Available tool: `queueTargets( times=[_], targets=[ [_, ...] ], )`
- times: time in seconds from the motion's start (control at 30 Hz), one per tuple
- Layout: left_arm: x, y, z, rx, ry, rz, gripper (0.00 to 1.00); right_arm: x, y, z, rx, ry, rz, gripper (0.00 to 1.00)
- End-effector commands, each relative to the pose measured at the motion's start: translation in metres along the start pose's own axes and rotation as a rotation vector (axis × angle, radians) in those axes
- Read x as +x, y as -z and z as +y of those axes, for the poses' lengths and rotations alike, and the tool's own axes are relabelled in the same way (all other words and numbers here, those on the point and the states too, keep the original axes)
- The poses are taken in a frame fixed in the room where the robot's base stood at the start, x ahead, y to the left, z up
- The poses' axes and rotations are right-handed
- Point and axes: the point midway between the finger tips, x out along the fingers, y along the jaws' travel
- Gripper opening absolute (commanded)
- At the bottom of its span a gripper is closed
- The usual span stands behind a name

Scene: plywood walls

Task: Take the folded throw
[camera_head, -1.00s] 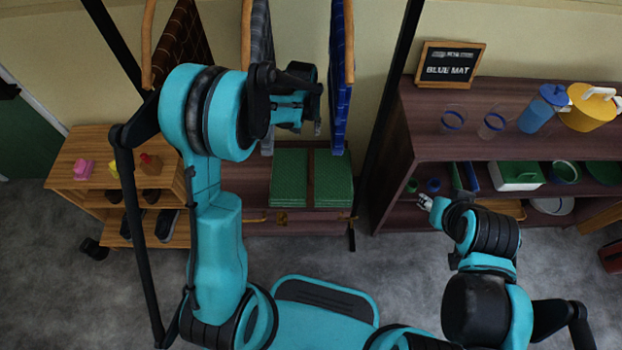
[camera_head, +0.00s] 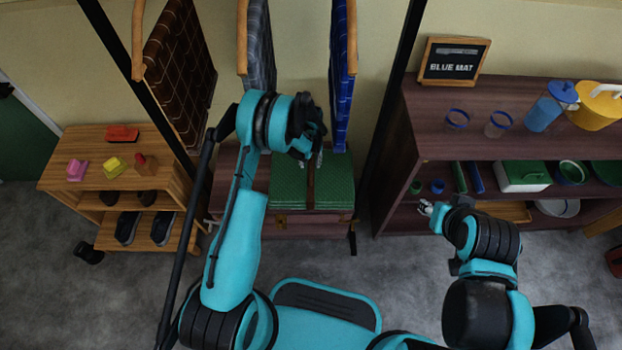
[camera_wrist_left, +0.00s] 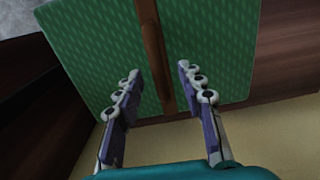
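The folded throw (camera_head: 333,184) is green with a paler pattern and has a brown strap across its middle. It lies on a dark wooden shelf (camera_head: 238,187) below the hanging textiles. It also fills the upper part of the left wrist view (camera_wrist_left: 98,48), with the strap running between the fingers. My left gripper (camera_head: 314,160) is over the throw's back edge by the strap; in the wrist view its fingers (camera_wrist_left: 158,88) are apart with nothing between their tips. Whether they touch the throw I cannot tell. My right gripper (camera_head: 426,208) is by the right shelf, small, its fingers unclear.
A brown checked throw (camera_head: 178,75), a grey one (camera_head: 258,45) and a blue one (camera_head: 343,80) hang above. A low wooden rack (camera_head: 60,180) with shoes stands left. The right shelf (camera_head: 420,130) holds cups, a blue bottle (camera_head: 548,107) and a sign (camera_head: 453,62).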

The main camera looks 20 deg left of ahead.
Motion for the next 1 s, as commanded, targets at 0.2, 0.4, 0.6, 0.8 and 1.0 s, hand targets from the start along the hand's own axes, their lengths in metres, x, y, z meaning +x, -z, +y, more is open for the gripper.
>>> queueTargets(
  times=[0.2, 0.4, 0.6, 0.8, 1.0],
  targets=[
    [0.036, -0.006, 0.003, -0.001, 0.0, 0.0, 0.39, 0.012, -0.009, 0.0, 0.0, 0.0, 0.0, 0.4],
    [0.037, -0.006, 0.003, -0.002, 0.0, 0.0, 0.39, 0.011, -0.008, 0.0, 0.0, 0.0, 0.0, 0.4],
    [0.037, -0.006, 0.003, -0.002, 0.0, 0.0, 0.0, 0.011, -0.008, 0.0, 0.0, 0.0, 0.0, 0.4],
    [0.037, -0.006, 0.003, -0.002, 0.0, 0.0, 0.0, 0.011, -0.008, 0.0, 0.0, 0.0, 0.0, 0.4],
    [0.037, -0.006, 0.003, -0.002, 0.0, 0.001, 0.0, 0.011, -0.008, 0.0, 0.0, 0.0, 0.0, 0.4]
  ],
)
